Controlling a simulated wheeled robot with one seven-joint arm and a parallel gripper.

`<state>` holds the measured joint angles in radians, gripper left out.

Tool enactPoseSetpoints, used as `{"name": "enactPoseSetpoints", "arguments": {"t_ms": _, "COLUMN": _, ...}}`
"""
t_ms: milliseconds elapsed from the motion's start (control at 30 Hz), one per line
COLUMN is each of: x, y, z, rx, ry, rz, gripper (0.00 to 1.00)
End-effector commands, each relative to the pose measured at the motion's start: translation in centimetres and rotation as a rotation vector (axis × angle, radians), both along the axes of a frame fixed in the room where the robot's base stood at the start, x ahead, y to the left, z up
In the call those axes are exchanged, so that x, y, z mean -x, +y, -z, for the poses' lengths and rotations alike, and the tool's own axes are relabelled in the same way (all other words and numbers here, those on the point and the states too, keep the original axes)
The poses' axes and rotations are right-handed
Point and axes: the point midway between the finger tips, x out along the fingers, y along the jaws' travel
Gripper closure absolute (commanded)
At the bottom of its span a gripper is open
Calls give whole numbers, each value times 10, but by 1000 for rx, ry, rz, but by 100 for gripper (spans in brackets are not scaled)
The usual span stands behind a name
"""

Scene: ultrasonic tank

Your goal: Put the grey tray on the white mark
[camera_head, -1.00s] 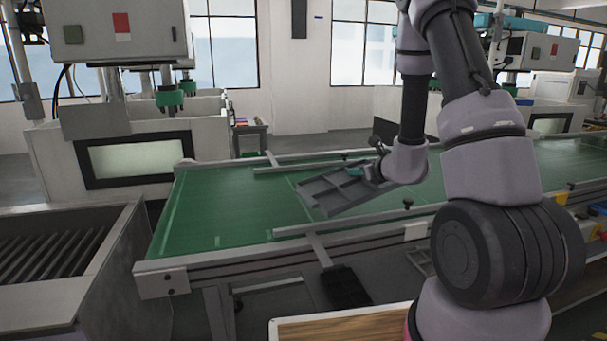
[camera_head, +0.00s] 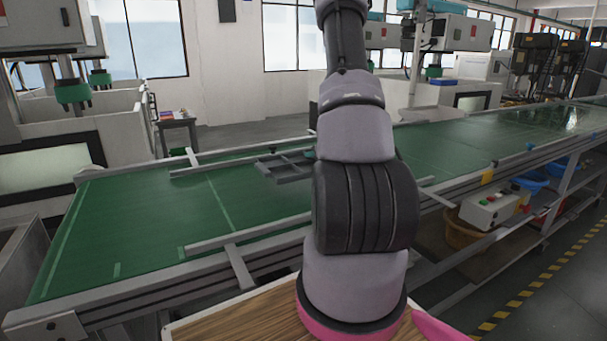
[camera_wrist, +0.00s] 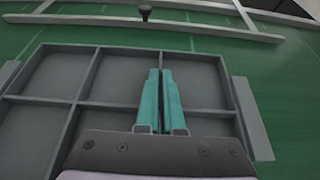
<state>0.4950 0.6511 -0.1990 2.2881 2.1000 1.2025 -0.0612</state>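The grey tray (camera_head: 283,167), with several compartments, is over the green belt, partly hidden behind my arm in the head view. It fills much of the wrist view (camera_wrist: 90,104). The teal fingers of my gripper (camera_wrist: 161,72) are close together on one of its inner dividers, shut on the tray. Thin pale lines cross the belt, one left of the tray (camera_head: 219,203) and one near the belt's left end (camera_head: 62,240). I cannot tell which is the white mark, or whether the tray touches the belt.
The green belt (camera_head: 140,215) has metal guide rails along its near side (camera_head: 262,229) and far side (camera_head: 235,159). The belt left of the tray is clear. A dark knob (camera_wrist: 145,11) stands by a rail in the wrist view. A control box (camera_head: 492,209) is at the near right.

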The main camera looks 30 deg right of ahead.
Motion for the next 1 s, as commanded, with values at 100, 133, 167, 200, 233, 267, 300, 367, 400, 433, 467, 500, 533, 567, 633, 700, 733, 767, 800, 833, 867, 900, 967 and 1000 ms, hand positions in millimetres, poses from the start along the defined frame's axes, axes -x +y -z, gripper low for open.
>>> {"name": "enactPoseSetpoints", "arguments": {"t_ms": 100, "x": 0, "y": 0, "z": 19, "rx": -1, "ry": 0, "rz": 2, "gripper": 100}}
{"name": "enactPoseSetpoints", "arguments": {"t_ms": 133, "x": 0, "y": 0, "z": 21, "rx": 0, "ry": -1, "rz": 1, "gripper": 100}}
{"name": "enactPoseSetpoints", "arguments": {"t_ms": 167, "x": 0, "y": 0, "z": 23, "rx": 0, "ry": -1, "rz": 1, "gripper": 100}}
{"name": "enactPoseSetpoints", "arguments": {"t_ms": 200, "x": 0, "y": 0, "z": 26, "rx": 0, "ry": -1, "rz": 1, "gripper": 100}}
{"name": "enactPoseSetpoints", "arguments": {"t_ms": 233, "x": 0, "y": 0, "z": 29, "rx": 0, "ry": -1, "rz": 1, "gripper": 100}}
{"name": "enactPoseSetpoints", "arguments": {"t_ms": 267, "x": 0, "y": 0, "z": 33, "rx": 0, "ry": 0, "rz": 1, "gripper": 100}}
{"name": "enactPoseSetpoints", "arguments": {"t_ms": 300, "x": 0, "y": 0, "z": 39, "rx": -1, "ry": -1, "rz": 2, "gripper": 100}}
{"name": "enactPoseSetpoints", "arguments": {"t_ms": 367, "x": 0, "y": 0, "z": 49, "rx": -1, "ry": 0, "rz": 0, "gripper": 100}}
{"name": "enactPoseSetpoints", "arguments": {"t_ms": 400, "x": 0, "y": 0, "z": 55, "rx": -2, "ry": -1, "rz": 1, "gripper": 100}}
{"name": "enactPoseSetpoints", "arguments": {"t_ms": 433, "x": 0, "y": 0, "z": 59, "rx": -2, "ry": -1, "rz": 1, "gripper": 100}}
{"name": "enactPoseSetpoints", "arguments": {"t_ms": 467, "x": 0, "y": 0, "z": 62, "rx": 0, "ry": -1, "rz": 0, "gripper": 100}}
{"name": "enactPoseSetpoints", "arguments": {"t_ms": 500, "x": 0, "y": 0, "z": 65, "rx": 0, "ry": -1, "rz": 1, "gripper": 100}}
{"name": "enactPoseSetpoints", "arguments": {"t_ms": 533, "x": 0, "y": 0, "z": 66, "rx": 1, "ry": -2, "rz": 1, "gripper": 100}}
{"name": "enactPoseSetpoints", "arguments": {"t_ms": 567, "x": 0, "y": 0, "z": 67, "rx": 1, "ry": -2, "rz": 1, "gripper": 100}}
{"name": "enactPoseSetpoints", "arguments": {"t_ms": 633, "x": -1, "y": 0, "z": 66, "rx": 2, "ry": -3, "rz": 1, "gripper": 100}}
{"name": "enactPoseSetpoints", "arguments": {"t_ms": 700, "x": -1, "y": 0, "z": 66, "rx": 2, "ry": -3, "rz": 1, "gripper": 100}}
{"name": "enactPoseSetpoints", "arguments": {"t_ms": 733, "x": -1, "y": 0, "z": 66, "rx": 2, "ry": -3, "rz": 1, "gripper": 100}}
{"name": "enactPoseSetpoints", "arguments": {"t_ms": 767, "x": -1, "y": 0, "z": 66, "rx": 2, "ry": -3, "rz": 1, "gripper": 100}}
{"name": "enactPoseSetpoints", "arguments": {"t_ms": 800, "x": -1, "y": 0, "z": 66, "rx": 2, "ry": -3, "rz": 1, "gripper": 100}}
{"name": "enactPoseSetpoints", "arguments": {"t_ms": 833, "x": -1, "y": 0, "z": 67, "rx": 2, "ry": -3, "rz": 1, "gripper": 100}}
{"name": "enactPoseSetpoints", "arguments": {"t_ms": 867, "x": -1, "y": 0, "z": 68, "rx": 1, "ry": -3, "rz": 0, "gripper": 100}}
{"name": "enactPoseSetpoints", "arguments": {"t_ms": 900, "x": -1, "y": 0, "z": 68, "rx": 1, "ry": -2, "rz": 0, "gripper": 88}}
{"name": "enactPoseSetpoints", "arguments": {"t_ms": 967, "x": -1, "y": 0, "z": 68, "rx": 1, "ry": -2, "rz": 0, "gripper": 66}}
{"name": "enactPoseSetpoints", "arguments": {"t_ms": 1000, "x": -1, "y": 0, "z": 68, "rx": 1, "ry": -2, "rz": 0, "gripper": 66}}
